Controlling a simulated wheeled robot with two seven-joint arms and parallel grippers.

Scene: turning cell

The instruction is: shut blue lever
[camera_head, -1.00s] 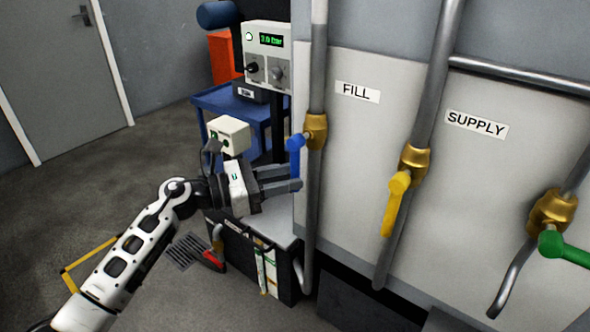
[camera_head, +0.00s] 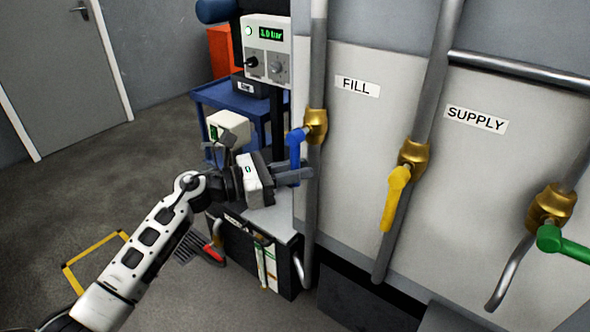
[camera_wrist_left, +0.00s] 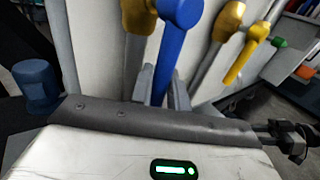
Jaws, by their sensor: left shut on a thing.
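The blue lever (camera_head: 294,146) is on a brass valve (camera_head: 316,124) on the leftmost vertical pipe, left of the FILL label. Its handle points down and slightly toward the left in the head view. My left gripper (camera_head: 296,174) is at the lever's lower end, its fingers pointing right. In the left wrist view the blue lever (camera_wrist_left: 172,58) runs down between the two fingers (camera_wrist_left: 160,88), which are shut on it. The lever's lowest tip is hidden behind the gripper body. My right gripper is not in view.
A yellow lever (camera_head: 395,197) hangs down on the middle pipe, and a green lever (camera_head: 565,244) sits on the right pipe. A grey panel (camera_head: 345,200) stands behind the pipes. A black box (camera_head: 262,258) stands below my left gripper.

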